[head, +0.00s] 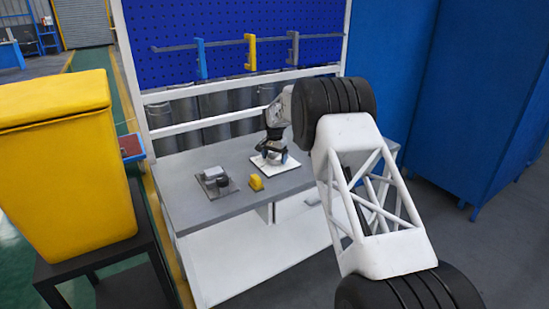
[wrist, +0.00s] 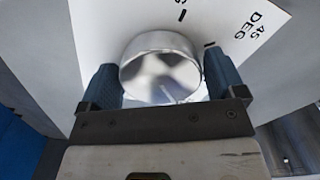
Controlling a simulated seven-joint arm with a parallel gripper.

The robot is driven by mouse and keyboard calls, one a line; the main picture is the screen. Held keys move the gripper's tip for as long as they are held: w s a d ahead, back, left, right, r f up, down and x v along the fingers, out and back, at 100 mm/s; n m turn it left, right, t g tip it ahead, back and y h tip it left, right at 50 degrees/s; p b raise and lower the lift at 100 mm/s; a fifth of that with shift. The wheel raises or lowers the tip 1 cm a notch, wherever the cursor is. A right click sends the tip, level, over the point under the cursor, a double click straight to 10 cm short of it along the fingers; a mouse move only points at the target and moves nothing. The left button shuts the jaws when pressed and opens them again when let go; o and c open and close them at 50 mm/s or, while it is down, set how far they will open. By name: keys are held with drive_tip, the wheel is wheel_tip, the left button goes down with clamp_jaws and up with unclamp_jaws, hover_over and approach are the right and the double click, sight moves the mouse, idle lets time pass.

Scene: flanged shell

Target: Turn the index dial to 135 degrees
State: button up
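The index dial (wrist: 160,68) is a short, shiny silver cylinder on a white plate with printed marks (wrist: 105,25). In the wrist view, the label "45 DEG" and black ticks show beyond it to the upper right. The dial's angle is not readable; reflections cover its face. My gripper (wrist: 163,82) has its two blue fingers on either side of the dial, and they appear to touch it. In the head view, my gripper (head: 274,157) is low over the white plate (head: 283,172) on the bench, and the dial is hidden there.
A blue pegboard (head: 235,30) with coloured handles stands behind. A yellow bin (head: 65,165) stands at the left, blue cabinets (head: 470,110) at the right.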

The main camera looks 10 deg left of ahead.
sight(274, 156)
drive_tip(key=shift+o, duration=0.8)
drive_tip(key=shift+r, duration=0.15)
drive_tip(key=shift+r, duration=3.75)
